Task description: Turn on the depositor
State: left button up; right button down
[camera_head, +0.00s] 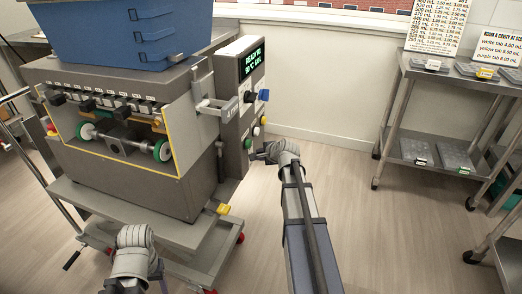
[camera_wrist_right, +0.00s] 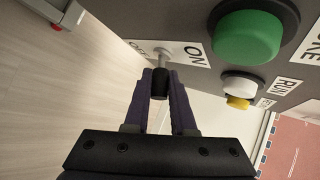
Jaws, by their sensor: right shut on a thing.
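The depositor (camera_head: 150,185) is a large grey machine on a wheeled cart at the left, with a lit green-text display (camera_head: 252,62) on its control panel. In the right wrist view, a toggle switch with a black tip (camera_wrist_right: 160,88) stands out of the panel between an ON label (camera_wrist_right: 194,53) and a partly hidden OFF label (camera_wrist_right: 136,46). My right gripper (camera_wrist_right: 161,80) is shut on the switch's black tip; in the head view it (camera_head: 262,153) is at the panel's lower edge. My left gripper (camera_head: 126,284) is at the bottom left, its jaws hidden.
A green button (camera_wrist_right: 248,38), a white button (camera_wrist_right: 241,84) and a yellow button (camera_wrist_right: 238,102) sit beside the switch. A blue hopper (camera_head: 125,35) tops the depositor. A metal shelf cart (camera_head: 440,80) with trays stands at the right. The floor between is clear.

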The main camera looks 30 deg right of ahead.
jog(key=shift+w+r+g+p, duration=0.1)
jog(key=shift+r+g+p, duration=0.05)
jog(key=shift+g+p, duration=0.2)
dwell(0.3)
jog(key=c, duration=1)
grip_release()
jog(key=shift+r, duration=0.1)
jog(key=p+v, duration=0.5)
jog(key=v, duration=0.2)
jog(key=shift+s+a+r, duration=0.15)
jog(key=shift+s, duration=0.2)
